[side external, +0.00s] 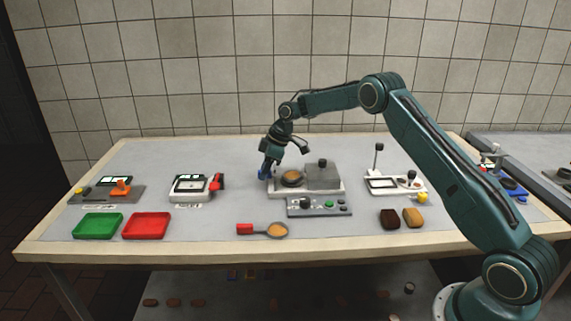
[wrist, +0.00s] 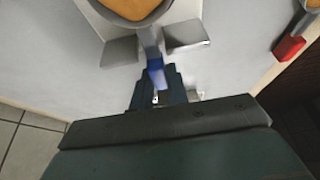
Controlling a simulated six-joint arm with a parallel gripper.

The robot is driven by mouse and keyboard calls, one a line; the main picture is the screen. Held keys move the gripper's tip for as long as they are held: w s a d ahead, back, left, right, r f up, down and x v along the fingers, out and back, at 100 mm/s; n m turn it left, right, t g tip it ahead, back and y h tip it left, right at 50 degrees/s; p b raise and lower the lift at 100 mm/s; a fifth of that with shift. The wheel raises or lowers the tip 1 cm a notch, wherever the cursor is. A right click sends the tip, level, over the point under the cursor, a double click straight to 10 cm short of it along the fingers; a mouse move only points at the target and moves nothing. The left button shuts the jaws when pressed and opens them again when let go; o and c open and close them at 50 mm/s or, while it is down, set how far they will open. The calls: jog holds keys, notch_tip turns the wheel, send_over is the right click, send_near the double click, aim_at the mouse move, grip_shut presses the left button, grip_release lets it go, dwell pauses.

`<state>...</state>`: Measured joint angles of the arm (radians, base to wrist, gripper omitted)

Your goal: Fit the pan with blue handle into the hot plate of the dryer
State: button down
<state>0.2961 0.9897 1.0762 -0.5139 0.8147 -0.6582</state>
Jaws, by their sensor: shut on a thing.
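My gripper (side external: 267,172) is shut on the blue handle of a pan (side external: 292,179). In the wrist view the blue handle (wrist: 156,72) sits between the jaws, and the grey pan (wrist: 137,22) with a tan filling extends away at the top edge. In the side view the pan is at the left part of the dryer (side external: 323,177), a white-based machine with a grey box and black knob. The pan is at or just over the hot plate; I cannot tell whether it is fully seated. The hot plate itself is hidden under the pan.
A red-handled pan (side external: 265,231) with tan filling lies in front. A grey control panel (side external: 319,206) stands before the dryer. Green (side external: 97,226) and red (side external: 146,226) trays lie at left. Dark and tan blocks (side external: 413,217) lie at right.

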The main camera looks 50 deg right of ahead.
jog(key=shift+f, duration=0.4)
jog(key=c, duration=1.3)
grip_release()
jog(key=shift+r, duration=0.15)
jog(key=v, duration=1.3)
jog(key=shift+r, duration=0.25)
jog(key=shift+s, duration=0.15)
